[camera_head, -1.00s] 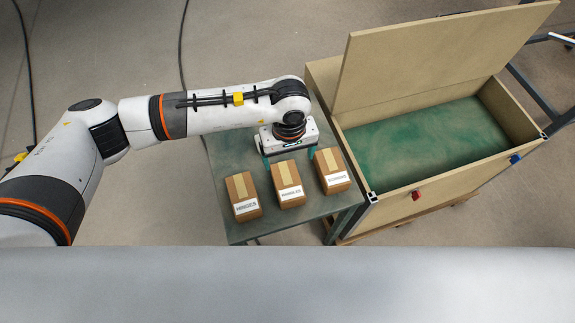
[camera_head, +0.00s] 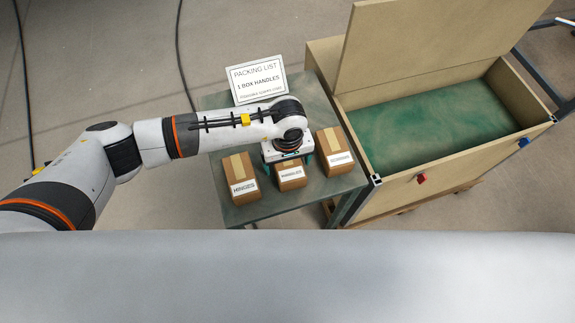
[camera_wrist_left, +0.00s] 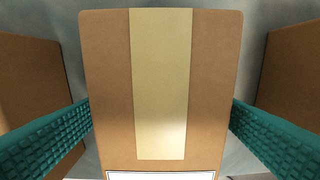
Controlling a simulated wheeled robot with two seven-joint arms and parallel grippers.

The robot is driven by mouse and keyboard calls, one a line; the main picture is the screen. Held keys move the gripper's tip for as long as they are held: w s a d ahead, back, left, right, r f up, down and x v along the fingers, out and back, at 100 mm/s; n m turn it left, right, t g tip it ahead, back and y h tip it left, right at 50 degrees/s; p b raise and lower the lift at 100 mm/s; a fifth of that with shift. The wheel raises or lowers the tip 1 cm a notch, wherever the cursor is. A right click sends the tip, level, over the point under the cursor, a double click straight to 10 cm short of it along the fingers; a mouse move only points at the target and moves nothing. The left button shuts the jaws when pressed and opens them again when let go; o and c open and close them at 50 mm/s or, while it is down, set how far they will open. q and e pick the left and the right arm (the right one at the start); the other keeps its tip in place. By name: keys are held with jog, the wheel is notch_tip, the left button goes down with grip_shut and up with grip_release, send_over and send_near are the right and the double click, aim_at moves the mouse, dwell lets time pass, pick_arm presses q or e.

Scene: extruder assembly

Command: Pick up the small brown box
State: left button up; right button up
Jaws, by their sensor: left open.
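Three small brown boxes with tan tape and white labels stand in a row on a small table. The middle box (camera_head: 291,184) is partly covered by my left gripper (camera_head: 288,163), which is over its far part. In the left wrist view the middle box (camera_wrist_left: 205,80) fills the centre, with my open left gripper's (camera_wrist_left: 161,112) teal fingers on either side; I cannot tell whether they touch it. The left box (camera_head: 241,186) is labelled HINGES. The right box (camera_head: 335,158) has a label too small to read surely. My right gripper is not in view.
A sign (camera_head: 257,80) at the table's back reads PACKING LIST, 1 BOX HANDLES. The green-grey table (camera_head: 250,212) has little room between boxes. A large open wooden crate (camera_head: 400,195) with a green floor and raised lid stands to the right.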

pick_arm(q)
jog(key=shift+r, duration=0.1)
jog(key=c, duration=1.2)
